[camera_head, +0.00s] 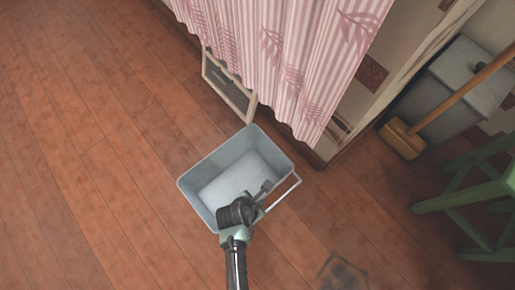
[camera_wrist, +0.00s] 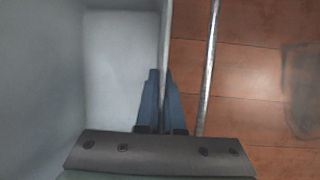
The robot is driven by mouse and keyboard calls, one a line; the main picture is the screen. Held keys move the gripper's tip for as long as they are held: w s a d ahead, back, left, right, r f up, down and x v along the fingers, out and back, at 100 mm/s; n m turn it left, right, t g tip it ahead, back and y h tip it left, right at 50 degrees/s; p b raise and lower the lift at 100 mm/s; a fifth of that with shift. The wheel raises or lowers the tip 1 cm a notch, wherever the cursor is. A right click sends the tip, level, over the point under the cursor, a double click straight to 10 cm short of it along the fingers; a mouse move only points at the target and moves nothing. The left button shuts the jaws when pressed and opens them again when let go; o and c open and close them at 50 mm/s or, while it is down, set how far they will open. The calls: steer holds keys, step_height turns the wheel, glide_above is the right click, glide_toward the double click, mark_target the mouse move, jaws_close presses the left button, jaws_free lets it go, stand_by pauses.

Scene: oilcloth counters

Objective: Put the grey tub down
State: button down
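The grey tub (camera_head: 232,180) is an open rectangular bin in the middle of the head view, over the wooden floor. A pale bar handle (camera_head: 284,194) runs along its right side. My gripper (camera_head: 264,190) reaches the tub's right side from below. In the wrist view, my fingers (camera_wrist: 162,88) are close together on either side of the thin wall of the tub (camera_wrist: 122,60), shut on it. The tub's inside looks empty. Its underside is hidden, so I cannot tell whether it touches the floor.
A pink striped curtain (camera_head: 285,50) hangs at a counter behind the tub, with a pale framed panel (camera_head: 226,86) below. Floor (camera_head: 90,160) at left is clear.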

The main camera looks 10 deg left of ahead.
step_height(320, 180, down, 4)
steer(key=b, duration=0.3)
steer(key=shift+w+f, duration=0.15)
steer(key=c, duration=1)
jaws_free()
steer(key=shift+c, duration=0.2)
steer(key=p+v, duration=0.8)
steer(key=v, duration=0.4)
steer(key=shift+p, duration=0.3)
